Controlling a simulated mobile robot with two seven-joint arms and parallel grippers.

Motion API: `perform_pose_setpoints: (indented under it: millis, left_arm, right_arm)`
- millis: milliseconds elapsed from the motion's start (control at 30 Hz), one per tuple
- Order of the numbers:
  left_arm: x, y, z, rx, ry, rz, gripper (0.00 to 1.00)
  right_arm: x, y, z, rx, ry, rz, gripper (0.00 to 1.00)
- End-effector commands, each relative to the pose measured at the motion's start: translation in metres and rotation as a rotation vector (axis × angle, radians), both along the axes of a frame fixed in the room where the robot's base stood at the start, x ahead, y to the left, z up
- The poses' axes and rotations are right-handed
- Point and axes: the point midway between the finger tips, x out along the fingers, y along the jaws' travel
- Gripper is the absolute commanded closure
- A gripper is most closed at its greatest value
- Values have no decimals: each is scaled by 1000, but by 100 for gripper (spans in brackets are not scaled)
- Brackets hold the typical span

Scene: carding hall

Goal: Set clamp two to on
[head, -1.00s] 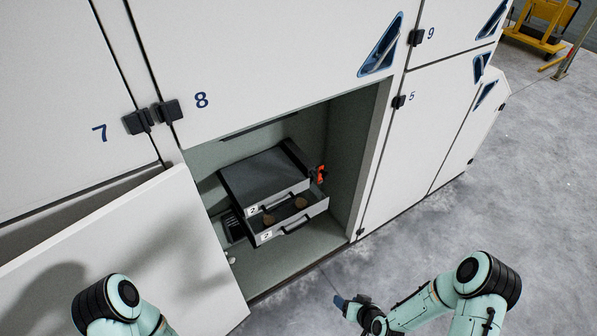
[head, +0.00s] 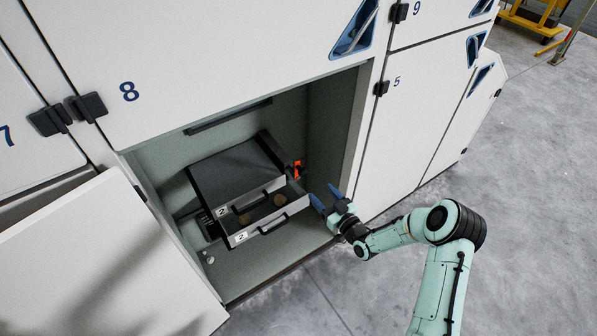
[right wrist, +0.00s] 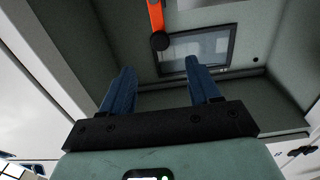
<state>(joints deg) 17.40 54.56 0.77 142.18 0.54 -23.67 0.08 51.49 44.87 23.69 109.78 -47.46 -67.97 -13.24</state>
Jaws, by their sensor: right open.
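An orange lever (head: 297,171), which I take for the clamp, is on the right side of a black drawer unit (head: 228,168) inside the open cabinet bay. Labels reading 2 are on the drawer fronts. In the right wrist view the orange lever (right wrist: 156,16) hangs from the top edge and ends in a black knob. My right gripper (head: 325,197) is open and empty at the bay's right opening, to the lower right of the lever and apart from it. Its blue fingers (right wrist: 160,68) point toward the bay's inside, with the knob beyond and between their tips. My left gripper is out of view.
The lower drawer (head: 265,216) is pulled out and holds brown round pieces. A white door (head: 105,265) stands open at the left. The bay's right wall (head: 358,140) is close to my right gripper. Grey floor (head: 525,190) is clear at the right.

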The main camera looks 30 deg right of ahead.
Motion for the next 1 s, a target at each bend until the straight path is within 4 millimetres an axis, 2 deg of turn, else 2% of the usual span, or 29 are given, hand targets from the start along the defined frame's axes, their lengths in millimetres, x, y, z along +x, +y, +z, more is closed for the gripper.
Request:
perform_pose_setpoints:
  millis: [300,500,700,1000]
  left_arm:
    - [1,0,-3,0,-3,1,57]
    - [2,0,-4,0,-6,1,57]
    - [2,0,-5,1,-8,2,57]
    - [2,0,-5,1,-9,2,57]
  right_arm:
    - [67,6,0,3,-2,1,38]
    - [100,9,0,3,0,0,38]
    - [116,10,0,3,2,1,38]
    - [118,10,0,3,2,0,38]
